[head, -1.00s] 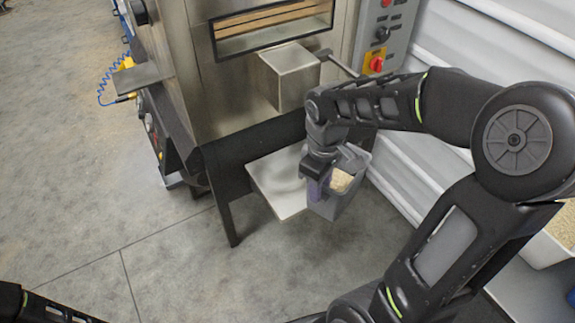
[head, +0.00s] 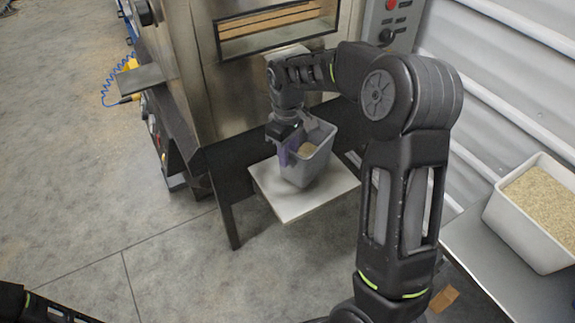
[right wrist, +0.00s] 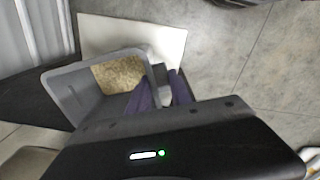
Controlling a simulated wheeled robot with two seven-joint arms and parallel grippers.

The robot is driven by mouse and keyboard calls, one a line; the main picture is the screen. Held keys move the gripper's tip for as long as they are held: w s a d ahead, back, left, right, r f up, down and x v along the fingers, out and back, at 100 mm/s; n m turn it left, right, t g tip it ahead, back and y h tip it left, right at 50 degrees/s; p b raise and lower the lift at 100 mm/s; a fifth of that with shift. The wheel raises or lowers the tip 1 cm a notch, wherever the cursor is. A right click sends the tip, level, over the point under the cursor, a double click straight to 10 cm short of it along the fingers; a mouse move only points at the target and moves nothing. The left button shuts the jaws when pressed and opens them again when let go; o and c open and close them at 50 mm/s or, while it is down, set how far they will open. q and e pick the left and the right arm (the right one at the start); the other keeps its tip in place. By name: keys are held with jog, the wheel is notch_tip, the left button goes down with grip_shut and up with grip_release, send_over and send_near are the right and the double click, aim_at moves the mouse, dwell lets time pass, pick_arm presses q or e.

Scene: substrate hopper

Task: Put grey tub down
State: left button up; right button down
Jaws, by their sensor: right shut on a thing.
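The grey tub (head: 308,166) holds some pale grainy material and is over the white shelf (head: 297,204) below the hopper machine. My right gripper (head: 287,152) is shut on the tub's left wall, with its purple fingers at the rim. The right wrist view also shows the tub (right wrist: 62,86), the gripper fingers (right wrist: 160,92) and the white shelf (right wrist: 130,35). I cannot tell whether the tub's base touches the shelf. Only part of my left arm shows at the lower left of the head view; its gripper is out of frame.
The steel machine (head: 185,70) with a dark frame stands behind and above the shelf. A white bin (head: 520,234) full of grainy material stands on a grey surface at the right. A ribbed pale wall (head: 490,110) closes the right side. The floor at left is open.

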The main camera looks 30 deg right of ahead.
notch_tip(320, 180, down, 4)
jog(key=shift+f+b, duration=0.1)
jog(key=shift+b, duration=0.35)
jog(key=shift+w+f, duration=0.25)
jog(key=shift+f, duration=0.05)
jog(key=shift+f, duration=0.2)
jog(key=c, duration=1.2)
grip_release()
jog(key=shift+o, duration=0.2)
jog(key=shift+r, duration=0.2)
